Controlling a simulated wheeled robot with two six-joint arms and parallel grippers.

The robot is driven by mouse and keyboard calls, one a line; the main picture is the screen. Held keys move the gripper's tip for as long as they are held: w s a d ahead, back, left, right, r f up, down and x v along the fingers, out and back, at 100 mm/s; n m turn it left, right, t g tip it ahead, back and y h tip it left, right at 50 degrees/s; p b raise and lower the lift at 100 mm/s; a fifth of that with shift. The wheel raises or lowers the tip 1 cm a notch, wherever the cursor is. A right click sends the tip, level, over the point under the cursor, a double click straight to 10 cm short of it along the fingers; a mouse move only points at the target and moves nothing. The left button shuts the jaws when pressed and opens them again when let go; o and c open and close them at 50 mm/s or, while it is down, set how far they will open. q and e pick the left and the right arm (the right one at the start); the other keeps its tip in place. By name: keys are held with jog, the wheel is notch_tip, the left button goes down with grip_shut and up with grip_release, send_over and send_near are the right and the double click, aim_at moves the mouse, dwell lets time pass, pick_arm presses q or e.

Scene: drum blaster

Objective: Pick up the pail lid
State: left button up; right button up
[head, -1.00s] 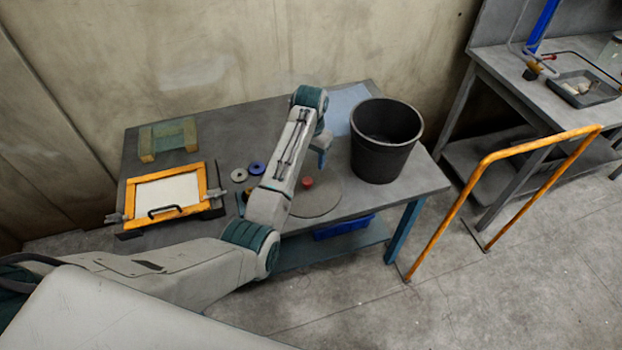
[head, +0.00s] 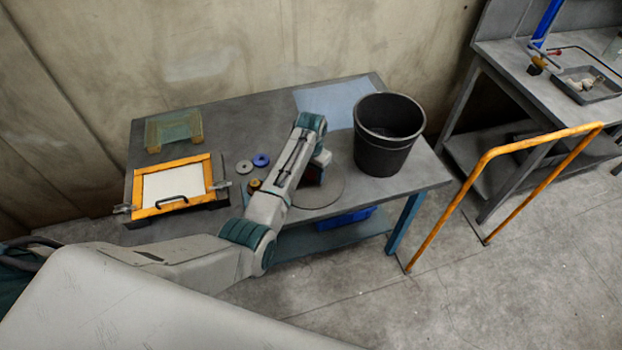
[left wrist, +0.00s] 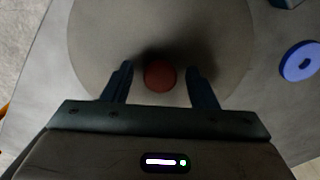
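The pail lid (head: 330,190) is a flat grey disc lying on the table in front of the black pail (head: 382,155). In the left wrist view the lid (left wrist: 95,40) has a round red knob (left wrist: 160,77) at its middle. My left gripper (left wrist: 160,68) is open over the lid, with one dark finger on each side of the knob and a gap on both sides. In the head view my left gripper (head: 312,178) is low over the lid, and the arm hides its left part and the knob. My right gripper is not in view.
An orange-framed screen (head: 173,184) lies on the table's left, with a greenish block-like frame (head: 173,130) behind it. Small grey (head: 244,167) and blue (head: 261,160) rings lie left of my arm. An orange rail (head: 450,205) stands on the floor at the right.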

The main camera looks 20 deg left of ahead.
pick_arm(q)
jog(key=c, duration=1)
jog(key=shift+o, duration=0.2)
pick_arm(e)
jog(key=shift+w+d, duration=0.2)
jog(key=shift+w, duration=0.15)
pick_arm(q)
jog(key=shift+r, duration=0.15)
